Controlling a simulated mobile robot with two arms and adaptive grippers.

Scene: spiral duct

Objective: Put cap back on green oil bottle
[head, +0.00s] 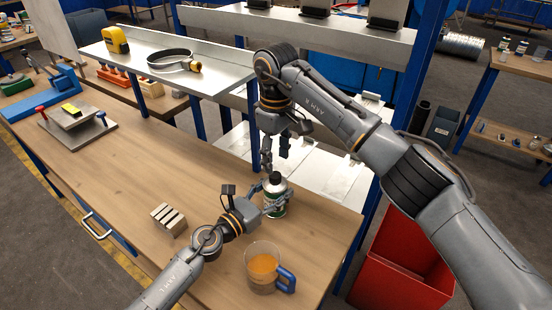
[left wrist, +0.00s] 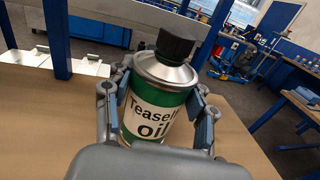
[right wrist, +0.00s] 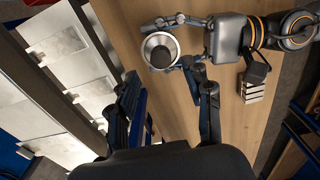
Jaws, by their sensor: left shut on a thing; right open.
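The green oil bottle (head: 273,207) stands upright on the wooden bench, with a white label and a silver top. A black cap (left wrist: 176,46) sits on its neck in the left wrist view; whether it is screwed down, I cannot tell. My left gripper (head: 272,194) is shut around the bottle (left wrist: 157,112) from the side. My right gripper (head: 275,160) is open and empty, pointing down above and slightly behind the bottle. In the right wrist view the bottle's silver top and dark cap (right wrist: 160,52) show just beyond the open fingers, apart from them.
A glass mug (head: 262,272) with orange liquid and a blue handle stands in front of the bottle. A slotted metal block (head: 168,219) lies to the left. A metal shelf (head: 160,60) with a yellow tape measure stands behind. A red bin (head: 400,270) is at the bench's right.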

